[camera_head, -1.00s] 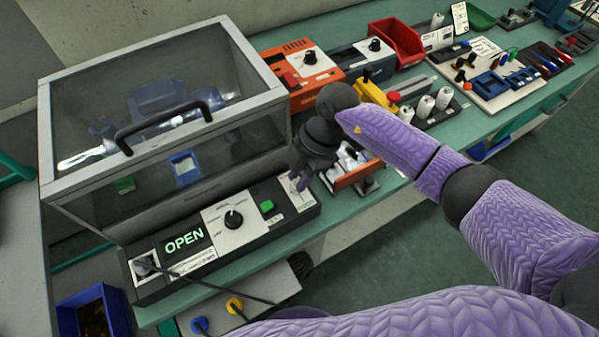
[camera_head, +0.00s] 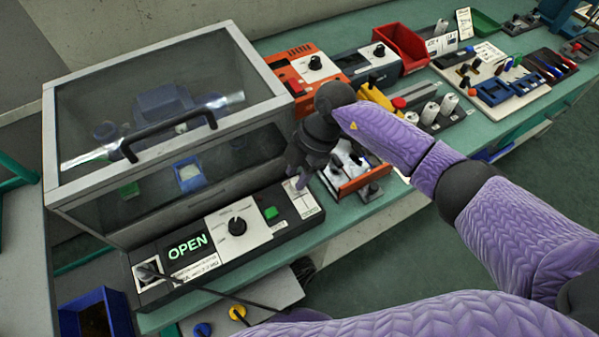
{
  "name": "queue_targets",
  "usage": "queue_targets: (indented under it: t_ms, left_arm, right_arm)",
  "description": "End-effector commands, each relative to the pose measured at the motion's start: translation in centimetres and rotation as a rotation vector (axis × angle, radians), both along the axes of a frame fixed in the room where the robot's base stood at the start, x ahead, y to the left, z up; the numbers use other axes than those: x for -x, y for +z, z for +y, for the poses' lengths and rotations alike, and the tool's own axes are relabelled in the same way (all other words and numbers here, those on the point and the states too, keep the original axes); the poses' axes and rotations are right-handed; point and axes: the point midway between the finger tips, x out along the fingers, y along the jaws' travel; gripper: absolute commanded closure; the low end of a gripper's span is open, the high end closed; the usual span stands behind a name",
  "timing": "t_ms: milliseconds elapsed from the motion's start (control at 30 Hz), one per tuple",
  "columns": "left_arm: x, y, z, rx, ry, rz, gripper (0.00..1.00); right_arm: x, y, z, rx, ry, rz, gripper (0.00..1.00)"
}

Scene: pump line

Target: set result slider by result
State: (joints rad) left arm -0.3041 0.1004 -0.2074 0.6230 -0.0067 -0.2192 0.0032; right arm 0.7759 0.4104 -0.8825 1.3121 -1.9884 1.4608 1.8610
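A dark control panel (camera_head: 178,272) stands in front of the clear-walled cabinet, and its green display (camera_head: 188,246) reads OPEN. A black knob (camera_head: 237,226) and a green button (camera_head: 271,212) are on it. A pale label plate (camera_head: 304,200) is at the panel's right end; I cannot make out a slider there, as my gripper partly covers this area. My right gripper (camera_head: 300,180) points down just above that plate. Its fingers are small and dark, so I cannot tell open from shut, or whether they touch anything. My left gripper is out of view.
The cabinet (camera_head: 160,217) with a black handle (camera_head: 168,132) rises behind the panel. An orange-fronted tray (camera_head: 366,179) sits close right of my gripper. An orange unit (camera_head: 306,66) and red bin (camera_head: 401,45) stand behind. A blue bin (camera_head: 95,312) is at lower left.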

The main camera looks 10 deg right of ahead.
Motion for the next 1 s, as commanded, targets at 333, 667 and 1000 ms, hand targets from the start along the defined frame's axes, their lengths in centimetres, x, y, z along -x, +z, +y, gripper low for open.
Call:
queue_targets:
  t_ms: [333, 667, 1000]
  left_arm:
    - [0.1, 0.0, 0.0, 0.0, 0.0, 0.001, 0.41]
    - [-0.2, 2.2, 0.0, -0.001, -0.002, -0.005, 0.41]
    - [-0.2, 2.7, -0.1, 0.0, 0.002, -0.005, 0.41]
  right_arm:
    - [0.1, 0.0, 0.0, 0.001, 0.001, 0.003, 0.37]
    - [-0.7, 5.9, -2.2, 0.001, 0.001, -0.003, 0.37]
    - [-1.1, 9.2, -3.6, 0.001, 0.001, 0.002, 0.37]
